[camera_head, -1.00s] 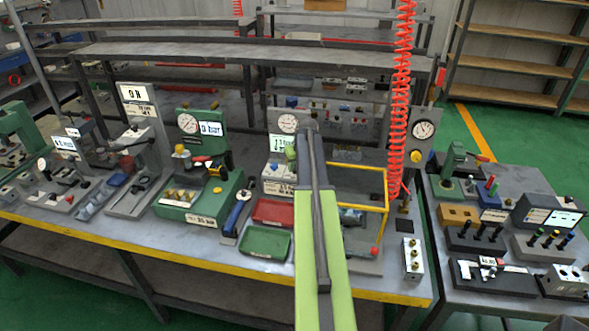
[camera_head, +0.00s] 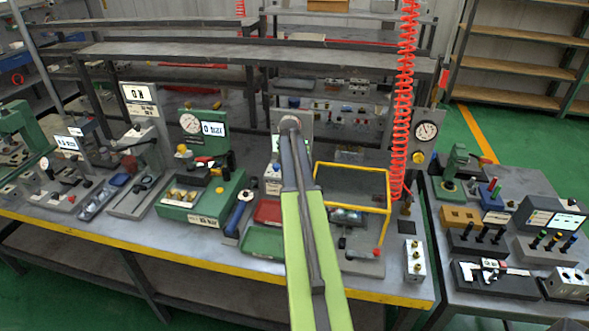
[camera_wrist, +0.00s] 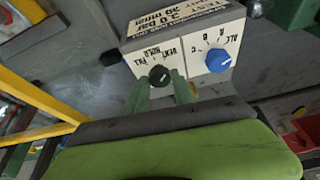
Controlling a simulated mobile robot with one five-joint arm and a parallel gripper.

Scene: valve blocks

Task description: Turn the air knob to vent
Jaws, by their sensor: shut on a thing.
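The air knob (camera_wrist: 159,77) is a small black knob on a white panel (camera_wrist: 190,50) in the wrist view. VENT, HOLD and FILL lettering curves around it. Where its pointer stands is too small to tell. My gripper (camera_wrist: 161,85) has its two green fingers on either side of the knob, shut on it. A blue knob (camera_wrist: 218,60) with A, B, C and ALL lettering sits to its right on the same panel, apart from the fingers. In the head view, my arm hides the knob and fingertips; part of the white panel box (camera_head: 272,186) shows left of the arm.
A yellow-framed guard (camera_head: 352,208) stands just right of my arm, with a coiled red hose (camera_head: 405,110) beyond it. A red tray (camera_head: 268,211) and a green tray (camera_head: 263,242) lie left of the arm. A gauge stand (camera_head: 203,127) stands farther left.

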